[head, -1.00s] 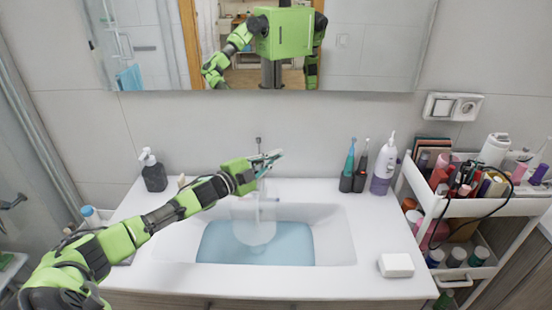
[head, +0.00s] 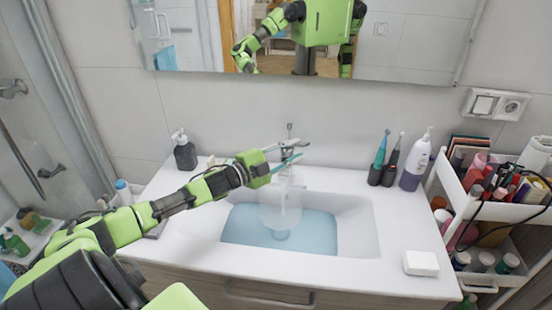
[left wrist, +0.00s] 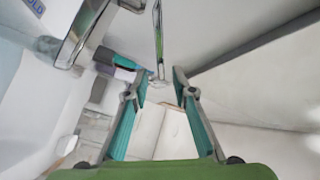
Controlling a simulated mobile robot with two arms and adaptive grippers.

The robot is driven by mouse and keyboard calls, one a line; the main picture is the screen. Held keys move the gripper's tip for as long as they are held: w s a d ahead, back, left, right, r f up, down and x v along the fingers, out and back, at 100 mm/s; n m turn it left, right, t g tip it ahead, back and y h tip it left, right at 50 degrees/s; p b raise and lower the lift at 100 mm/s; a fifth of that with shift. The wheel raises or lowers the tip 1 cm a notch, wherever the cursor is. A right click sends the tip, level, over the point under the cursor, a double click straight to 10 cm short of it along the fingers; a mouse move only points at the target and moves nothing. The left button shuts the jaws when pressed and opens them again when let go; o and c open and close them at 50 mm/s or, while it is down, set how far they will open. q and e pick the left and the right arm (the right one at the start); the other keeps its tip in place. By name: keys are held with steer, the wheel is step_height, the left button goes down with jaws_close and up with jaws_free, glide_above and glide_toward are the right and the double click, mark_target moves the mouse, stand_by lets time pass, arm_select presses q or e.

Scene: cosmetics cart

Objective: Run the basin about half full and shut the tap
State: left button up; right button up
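The white basin (head: 360,225) holds blue water (head: 305,236) across its floor, with its surface below the rim. A pale, translucent stream (head: 283,205) falls from the tap into it. The chrome tap (head: 289,130) stands behind the basin; its thin upright lever shows above my left gripper (head: 298,151). That gripper is beside the tap, its fingers apart, hiding part of the tap body. In the left wrist view the open fingers (left wrist: 158,85) have the thin lever (left wrist: 158,35) beyond and between their tips; contact cannot be told. The spout (left wrist: 78,32) is at upper left.
A dark soap dispenser (head: 184,152) stands left of the tap. Two electric toothbrushes (head: 383,165) and a white-purple bottle (head: 415,162) stand to the right. A white soap block (head: 420,263) lies at front right, near the loaded cart (head: 470,207). The mirror (head: 410,40) hangs behind.

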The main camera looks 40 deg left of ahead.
arm_select(q)
steer(key=v, duration=0.7)
stand_by(0.6)
